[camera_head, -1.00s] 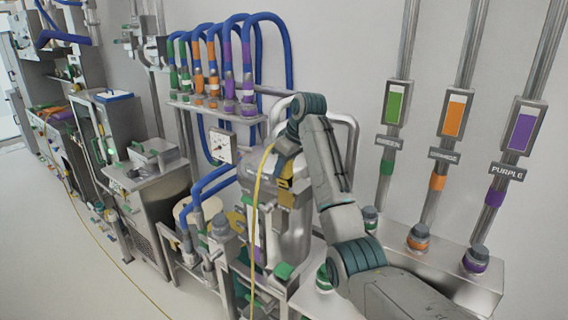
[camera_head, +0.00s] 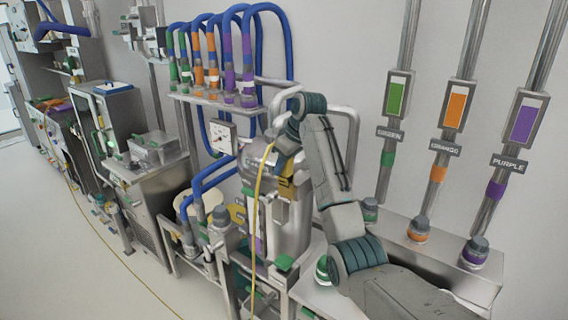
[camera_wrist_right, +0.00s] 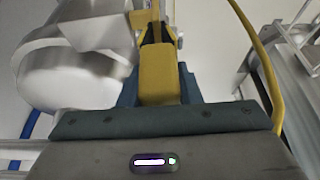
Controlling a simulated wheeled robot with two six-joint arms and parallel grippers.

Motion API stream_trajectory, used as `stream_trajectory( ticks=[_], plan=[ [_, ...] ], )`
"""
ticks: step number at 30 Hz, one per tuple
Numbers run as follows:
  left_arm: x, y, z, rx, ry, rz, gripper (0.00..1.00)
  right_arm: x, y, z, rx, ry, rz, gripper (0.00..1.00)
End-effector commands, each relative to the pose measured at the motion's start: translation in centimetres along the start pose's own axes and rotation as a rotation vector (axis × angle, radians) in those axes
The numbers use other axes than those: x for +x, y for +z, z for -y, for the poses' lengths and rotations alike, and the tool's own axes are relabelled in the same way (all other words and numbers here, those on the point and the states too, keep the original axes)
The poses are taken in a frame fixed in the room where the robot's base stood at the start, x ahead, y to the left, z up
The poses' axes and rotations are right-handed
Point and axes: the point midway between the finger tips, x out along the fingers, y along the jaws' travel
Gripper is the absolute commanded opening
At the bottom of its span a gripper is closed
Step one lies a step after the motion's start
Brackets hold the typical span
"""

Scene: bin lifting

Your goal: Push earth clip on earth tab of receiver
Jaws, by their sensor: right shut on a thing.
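The receiver (camera_head: 291,225) is a metal vessel on a stand, centre right in the head view; its rounded metal body (camera_wrist_right: 75,75) also fills the left of the right wrist view. My right gripper (camera_head: 277,142) is at the vessel's upper part. In the right wrist view my right gripper (camera_wrist_right: 157,75) is shut on the yellow earth clip (camera_wrist_right: 158,75), whose dark jaws point away from me. A metal and yellow piece lies just beyond the jaws; I cannot tell whether they touch the earth tab. My left gripper is not in view.
A yellow cable (camera_head: 256,215) hangs from the clip to the floor, in front of the receiver. Blue hoses with coloured bands hang on a rack (camera_head: 215,99) behind. Green, orange and purple pipes stand at right over a metal ledge (camera_head: 450,262). Open floor lies at left.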

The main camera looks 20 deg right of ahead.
Motion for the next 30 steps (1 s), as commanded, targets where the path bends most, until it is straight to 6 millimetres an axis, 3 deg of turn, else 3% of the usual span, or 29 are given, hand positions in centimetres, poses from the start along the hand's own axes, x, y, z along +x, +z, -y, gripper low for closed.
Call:
stream_trajectory(
  ticks=[30],
  plan=[
    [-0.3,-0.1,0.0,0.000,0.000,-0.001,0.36,1.0,0.4,0.0,0.000,0.001,-0.001,0.00]
  ],
)
